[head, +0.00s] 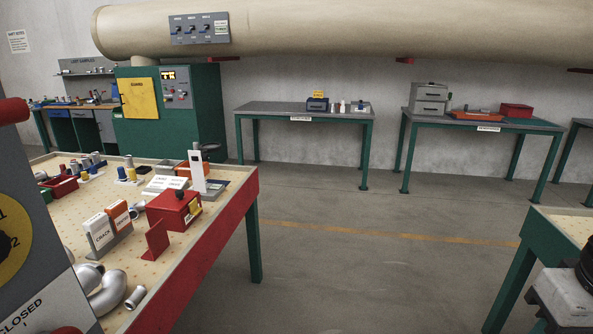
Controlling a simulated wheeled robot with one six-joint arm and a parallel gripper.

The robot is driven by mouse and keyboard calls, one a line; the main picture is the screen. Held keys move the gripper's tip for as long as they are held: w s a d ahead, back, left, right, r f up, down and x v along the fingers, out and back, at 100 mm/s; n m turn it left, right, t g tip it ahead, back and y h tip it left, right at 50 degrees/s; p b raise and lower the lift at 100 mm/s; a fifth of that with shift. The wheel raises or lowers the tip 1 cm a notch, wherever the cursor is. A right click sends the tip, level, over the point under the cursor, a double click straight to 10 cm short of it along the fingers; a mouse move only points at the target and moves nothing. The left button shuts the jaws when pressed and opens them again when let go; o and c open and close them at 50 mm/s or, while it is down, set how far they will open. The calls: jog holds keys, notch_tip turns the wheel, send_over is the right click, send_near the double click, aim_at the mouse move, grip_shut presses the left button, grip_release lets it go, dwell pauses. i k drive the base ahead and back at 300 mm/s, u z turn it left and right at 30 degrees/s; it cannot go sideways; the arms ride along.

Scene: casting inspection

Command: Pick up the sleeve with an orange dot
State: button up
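I cannot make out an orange dot on any part. A small grey metal sleeve (135,297) lies on its side near the red-edged front of the left table (200,275), beside curved grey pipe elbows (108,288). Several small cylinders in grey, blue and yellow stand farther back on the same table, among them a yellow and grey pair (131,172) and a blue group (90,162). They are too small to tell whether any has a dot.
A grey panel (30,185) with a yellow disc blocks the lower left. The table also holds a red box (174,210) and label blocks (99,231). Back tables (270,108) (455,120) line the wall. Another table (560,220) stands right. Open floor (370,280) lies between.

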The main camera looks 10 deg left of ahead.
aim_at(128, 162)
jog(key=z, duration=0.25)
jog(key=i, duration=1.95)
jog(key=u, duration=0.3)
jog(key=i, duration=1.05)
jog(key=u, duration=1.55)
jog(key=i, duration=0.95)
jog(key=u, duration=0.75)
jog(key=k, duration=1)
jog(key=z, duration=1.2)
jog(key=i, duration=2.15)
